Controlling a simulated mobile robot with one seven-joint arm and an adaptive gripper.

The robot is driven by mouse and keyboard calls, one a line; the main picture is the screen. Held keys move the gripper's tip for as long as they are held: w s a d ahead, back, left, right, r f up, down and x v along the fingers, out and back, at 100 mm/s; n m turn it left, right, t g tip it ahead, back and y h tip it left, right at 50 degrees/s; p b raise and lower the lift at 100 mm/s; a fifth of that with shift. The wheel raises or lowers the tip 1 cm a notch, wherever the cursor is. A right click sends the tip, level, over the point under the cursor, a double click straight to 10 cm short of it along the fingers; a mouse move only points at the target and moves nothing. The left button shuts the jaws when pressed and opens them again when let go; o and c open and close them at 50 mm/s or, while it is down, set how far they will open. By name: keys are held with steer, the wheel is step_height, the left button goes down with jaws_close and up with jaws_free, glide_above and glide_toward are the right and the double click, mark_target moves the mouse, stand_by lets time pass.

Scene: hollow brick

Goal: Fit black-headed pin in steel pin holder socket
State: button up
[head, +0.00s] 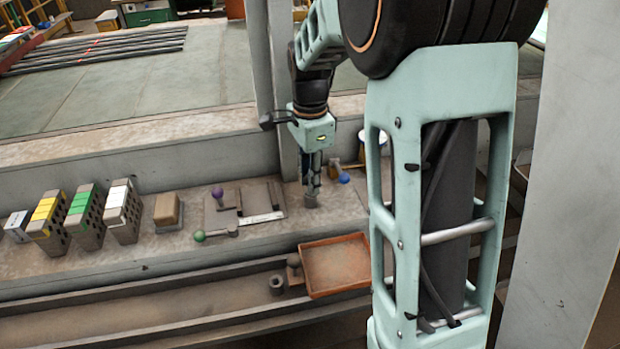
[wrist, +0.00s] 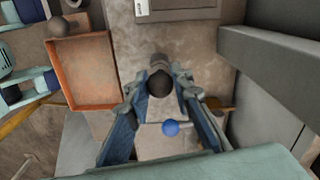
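In the wrist view, a round black pin head (wrist: 159,83) sits between the fingertips of my gripper (wrist: 160,88). A grey steel cylinder (wrist: 160,62), likely the pin holder, is right by the head. How far the pin's shank is inside it is hidden. In the head view, my gripper (head: 312,190) points down just above this grey cylinder (head: 310,201), which stands on the ledge. The fingers are close to the head on both sides, and I cannot tell whether they touch it. Another grey ring-shaped part (head: 277,284) stands at the front trough.
A blue ball-headed piece (wrist: 170,128) lies near my fingers. An orange tray (head: 334,266) is at the front, with a dark ball (wrist: 60,27) beside it. Purple (head: 217,193) and green (head: 199,236) ball-headed pieces lie left. A post (head: 270,80) rises behind.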

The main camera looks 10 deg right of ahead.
steer(key=o, duration=0.4)
steer(key=shift+o, duration=0.2)
step_height(320, 180, up, 12)
stand_by(0.5)
